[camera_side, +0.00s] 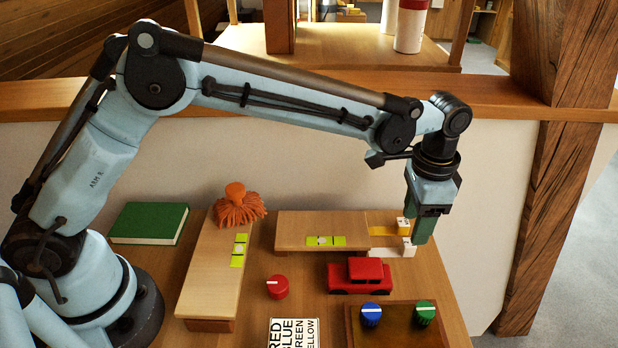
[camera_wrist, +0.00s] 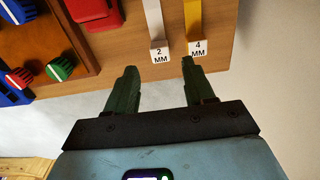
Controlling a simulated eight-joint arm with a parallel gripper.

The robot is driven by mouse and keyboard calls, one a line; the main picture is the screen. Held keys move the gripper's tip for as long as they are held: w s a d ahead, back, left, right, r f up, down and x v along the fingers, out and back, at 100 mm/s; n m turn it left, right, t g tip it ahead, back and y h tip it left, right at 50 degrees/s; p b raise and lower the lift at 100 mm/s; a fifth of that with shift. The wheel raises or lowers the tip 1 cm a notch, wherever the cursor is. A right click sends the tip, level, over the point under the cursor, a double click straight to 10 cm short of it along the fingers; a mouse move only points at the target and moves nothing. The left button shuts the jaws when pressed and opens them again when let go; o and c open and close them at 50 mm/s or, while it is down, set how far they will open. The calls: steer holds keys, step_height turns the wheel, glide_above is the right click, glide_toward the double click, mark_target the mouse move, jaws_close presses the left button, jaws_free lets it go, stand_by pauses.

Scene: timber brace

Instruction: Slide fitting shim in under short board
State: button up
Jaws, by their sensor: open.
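The short board (camera_side: 292,230) lies along the back of the table, with a yellow-green level vial (camera_side: 326,241) on it. Two shims stick out at its right end. The yellow shim (camera_side: 384,231) carries a tag reading 4 MM (camera_wrist: 198,48). The white shim (camera_side: 384,252) carries a tag reading 2 MM (camera_wrist: 160,54). I cannot tell whether their far ends are under the board. My gripper (camera_side: 421,236) points down beside the tagged ends. In the wrist view my gripper (camera_wrist: 160,88) is open with nothing between its fingers, and both tags lie just beyond the fingertips.
A red toy car (camera_side: 358,276) stands close in front of the shims. A brown tray (camera_side: 393,340) holds blue and green knobs. A red knob (camera_side: 277,287), a word card (camera_side: 294,333), a longer board (camera_side: 212,275), an orange tassel (camera_side: 239,206) and a green book (camera_side: 150,223) lie leftward.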

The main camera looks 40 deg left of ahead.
steer(key=shift+f, duration=2.45)
jaws_close()
